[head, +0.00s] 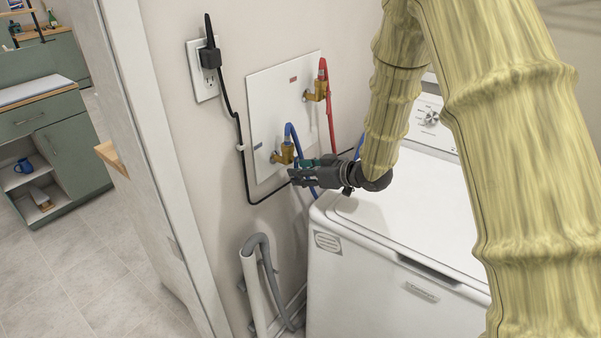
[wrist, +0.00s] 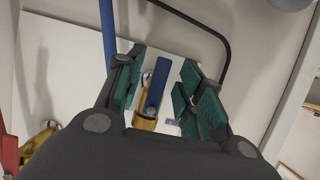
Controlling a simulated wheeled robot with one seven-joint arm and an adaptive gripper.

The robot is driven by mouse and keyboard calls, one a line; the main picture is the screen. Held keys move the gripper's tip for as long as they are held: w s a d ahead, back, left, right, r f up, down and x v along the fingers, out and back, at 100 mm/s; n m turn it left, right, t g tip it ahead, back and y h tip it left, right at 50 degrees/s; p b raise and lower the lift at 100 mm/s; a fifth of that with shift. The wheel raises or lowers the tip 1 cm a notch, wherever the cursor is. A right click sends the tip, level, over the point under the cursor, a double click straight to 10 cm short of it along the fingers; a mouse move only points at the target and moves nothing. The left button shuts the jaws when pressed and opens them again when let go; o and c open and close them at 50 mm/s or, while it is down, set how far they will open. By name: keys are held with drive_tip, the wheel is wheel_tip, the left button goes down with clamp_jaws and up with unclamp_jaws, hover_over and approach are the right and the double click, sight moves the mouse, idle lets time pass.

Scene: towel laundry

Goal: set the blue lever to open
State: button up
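The blue lever (wrist: 157,86) sits on a brass valve (wrist: 146,122). In the wrist view it lies between the two teal-padded fingers of my gripper (wrist: 162,88). In the head view my gripper (head: 302,172) is at the lower brass valve (head: 285,153) on the white wall plate (head: 266,105). The blue lever is hard to tell from the blue hose there, and my gripper covers part of that area.
A red lever (head: 322,69) is on the upper brass valve (head: 317,92). A black cable (head: 238,125) hangs from the outlet (head: 203,77) past the plate. A white washer (head: 375,245) stands at right, with a grey drain hose (head: 267,262) beside it.

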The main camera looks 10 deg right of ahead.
drive_tip(key=v, duration=1.1)
